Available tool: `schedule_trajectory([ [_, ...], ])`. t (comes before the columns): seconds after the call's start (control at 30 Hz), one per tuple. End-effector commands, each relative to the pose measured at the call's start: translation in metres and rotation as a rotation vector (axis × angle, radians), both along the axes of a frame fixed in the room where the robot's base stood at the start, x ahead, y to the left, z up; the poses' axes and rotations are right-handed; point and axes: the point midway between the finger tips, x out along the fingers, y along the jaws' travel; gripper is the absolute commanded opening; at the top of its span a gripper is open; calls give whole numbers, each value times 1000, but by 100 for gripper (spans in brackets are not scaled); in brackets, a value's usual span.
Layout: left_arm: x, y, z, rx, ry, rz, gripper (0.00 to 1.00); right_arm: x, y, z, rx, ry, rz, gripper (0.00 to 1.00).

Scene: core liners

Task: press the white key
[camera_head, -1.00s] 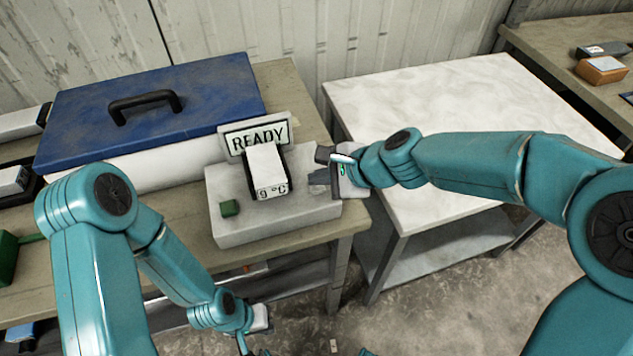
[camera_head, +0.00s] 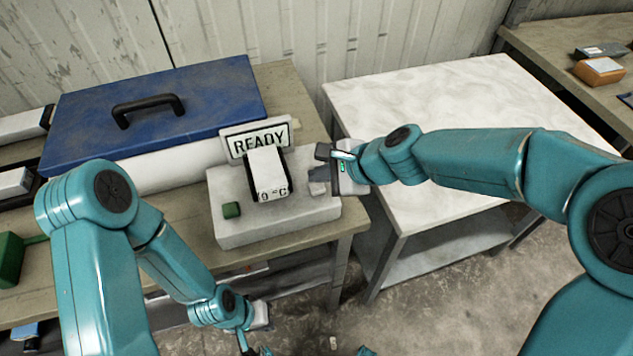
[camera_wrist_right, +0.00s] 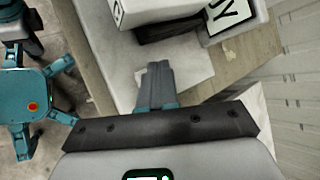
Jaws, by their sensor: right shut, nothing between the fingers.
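The white key (camera_head: 317,189) is a small pale block on the right part of the white instrument's top (camera_head: 275,222). My right gripper (camera_head: 316,174) is shut and empty, at the key's far side in the head view. Whether its fingertips touch the key or hover over it, I cannot tell.
A green key (camera_head: 231,210) sits on the instrument's left part. A blue case (camera_head: 210,95) lies at the left. A white-topped table (camera_head: 440,100) at the right is bare.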

Motion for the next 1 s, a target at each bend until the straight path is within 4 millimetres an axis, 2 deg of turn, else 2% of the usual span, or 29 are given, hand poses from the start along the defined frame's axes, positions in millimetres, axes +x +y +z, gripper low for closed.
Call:
schedule_trajectory([
  [0.17, 0, 0, 8, 0, 0, 0, 0, 0, 0, 8, 0, -1, -1, 0],
  [0.6, 0, 0, 49, 0, 0, 0, 0, 0, 0, 51, 0, 0, 0, 0],
  [1.0, 0, 0, 48, 0, 0, 0, 0, 0, 0, 50, 0, 0, 0, 0],
])
